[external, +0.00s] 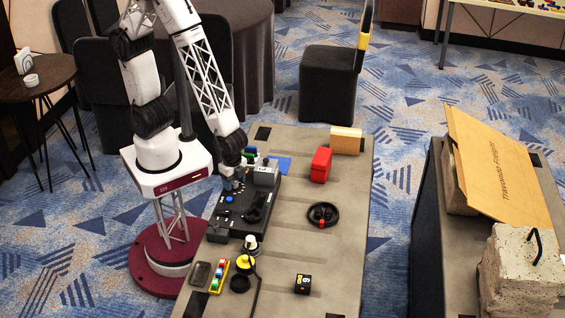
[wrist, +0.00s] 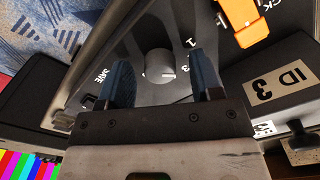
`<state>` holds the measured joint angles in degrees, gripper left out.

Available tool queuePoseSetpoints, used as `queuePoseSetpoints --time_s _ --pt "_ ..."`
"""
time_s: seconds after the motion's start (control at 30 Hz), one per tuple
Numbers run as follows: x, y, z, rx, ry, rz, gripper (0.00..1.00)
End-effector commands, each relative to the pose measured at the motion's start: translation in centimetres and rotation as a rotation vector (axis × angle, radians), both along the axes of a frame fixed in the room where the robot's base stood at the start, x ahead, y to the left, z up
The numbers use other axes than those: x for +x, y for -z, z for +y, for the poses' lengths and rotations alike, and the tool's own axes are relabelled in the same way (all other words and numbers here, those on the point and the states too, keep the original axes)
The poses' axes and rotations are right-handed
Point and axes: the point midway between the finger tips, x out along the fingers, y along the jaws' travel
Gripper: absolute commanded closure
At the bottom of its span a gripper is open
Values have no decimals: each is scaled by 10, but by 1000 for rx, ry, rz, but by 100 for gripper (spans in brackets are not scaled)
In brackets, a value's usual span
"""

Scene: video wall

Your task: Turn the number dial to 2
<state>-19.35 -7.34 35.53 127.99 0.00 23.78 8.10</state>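The number dial (wrist: 158,66) is a round grey knob on a dark panel in the wrist view. A pale line on it points to the right, and a printed 1 and another numeral partly hard to read stand to its right. I cannot tell exactly which number the line meets. My gripper (wrist: 163,78) is open, with one blue finger on each side of the dial; contact is not clear. In the external view my gripper (external: 234,182) is low over the dark control panel (external: 226,219), and the dial is hidden there.

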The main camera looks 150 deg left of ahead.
Motion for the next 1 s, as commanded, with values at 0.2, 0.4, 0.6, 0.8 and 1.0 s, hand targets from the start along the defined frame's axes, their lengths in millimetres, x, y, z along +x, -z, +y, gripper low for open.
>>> queuePoseSetpoints --time_s 0.2,0.4,0.6,0.8,1.0 --pt "0 0 0 0 0 0 41" --pt "0 -5 0 0 0 -1 41" --pt "0 -20 0 0 0 -2 41" --pt "0 -44 0 1 0 -3 41" --pt "0 -66 0 0 0 -2 41"
